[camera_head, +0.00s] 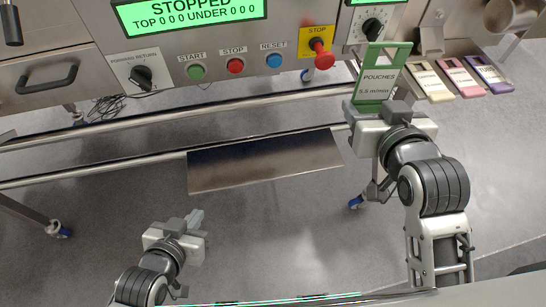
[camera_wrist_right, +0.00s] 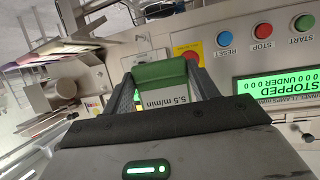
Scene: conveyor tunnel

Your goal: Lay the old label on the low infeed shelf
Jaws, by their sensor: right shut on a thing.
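The green label (camera_head: 378,78), printed "POUCHES 5.5 m/min", is upright in my right gripper (camera_head: 382,108), which is shut on its lower end. In the right wrist view the green label (camera_wrist_right: 161,75) sits between the two fingers of the right gripper (camera_wrist_right: 165,85). The low infeed shelf (camera_head: 265,162) is a bare grey metal plate, to the left of and below the right gripper in the head view. My left gripper (camera_head: 195,218) is empty below the shelf's left end; its finger gap is too small to judge.
The control panel carries a green start button (camera_head: 196,72), red stop button (camera_head: 235,66), blue reset button (camera_head: 273,60) and red emergency stop (camera_head: 320,50). Long rails (camera_head: 110,128) run behind the shelf. Floor in front is clear.

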